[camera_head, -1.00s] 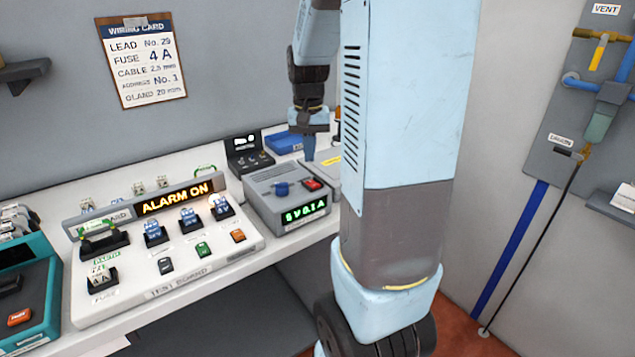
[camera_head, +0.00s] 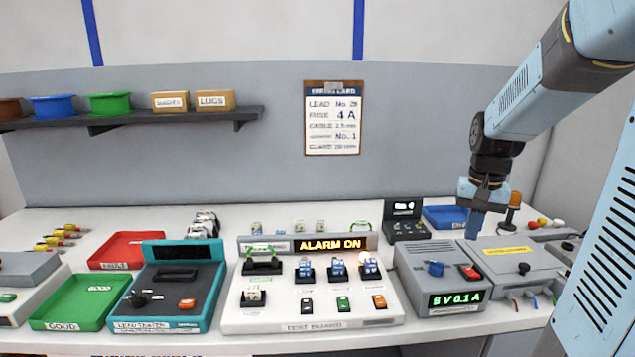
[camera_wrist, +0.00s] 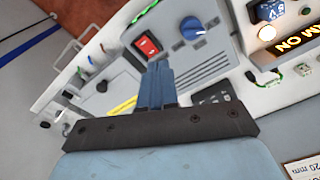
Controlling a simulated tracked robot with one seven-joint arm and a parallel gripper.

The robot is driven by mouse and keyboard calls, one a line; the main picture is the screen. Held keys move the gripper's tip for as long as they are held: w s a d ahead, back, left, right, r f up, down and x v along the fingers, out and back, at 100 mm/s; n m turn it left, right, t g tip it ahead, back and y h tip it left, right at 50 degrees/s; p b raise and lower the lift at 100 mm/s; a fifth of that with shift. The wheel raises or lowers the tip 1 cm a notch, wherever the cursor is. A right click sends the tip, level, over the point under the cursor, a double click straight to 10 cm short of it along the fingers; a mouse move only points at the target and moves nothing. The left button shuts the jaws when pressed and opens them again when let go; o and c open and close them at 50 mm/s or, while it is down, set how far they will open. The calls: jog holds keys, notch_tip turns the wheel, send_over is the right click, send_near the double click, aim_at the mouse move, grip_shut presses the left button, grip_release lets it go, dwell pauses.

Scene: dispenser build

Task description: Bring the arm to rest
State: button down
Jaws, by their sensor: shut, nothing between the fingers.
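My gripper (camera_head: 474,224) is on the right side of the head view, pointing down with its blue fingers together. It is held over the back of the grey power supply (camera_head: 440,275), which shows "5V 0.1A" in green, and beside a grey box with a yellow label (camera_head: 508,252). In the wrist view the fingers (camera_wrist: 158,75) are shut and empty, with the supply's red switch (camera_wrist: 147,45) and blue knob (camera_wrist: 192,27) beyond them. I cannot tell whether the fingertips touch anything.
The test board (camera_head: 310,315) shows "ALARM ON" at centre. Left of it are a teal tester (camera_head: 165,290), a green tray (camera_head: 80,302) and a red tray (camera_head: 128,250). A blue tray (camera_head: 446,217) lies behind my gripper. A shelf (camera_head: 130,117) is on the back wall.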

jog(key=s+a+r+n+t, duration=0.2)
jog(key=s+a+r, duration=0.2)
jog(key=s+a, duration=0.2)
jog(key=s+a+r+n+t, duration=0.2)
jog(key=s+a, duration=0.4)
jog(key=s, duration=0.3)
jog(key=shift+s+r+n+t, duration=0.2)
jog(key=shift+r+n+t, duration=0.2)
jog(key=shift+r, duration=0.45)
dwell(1.1)
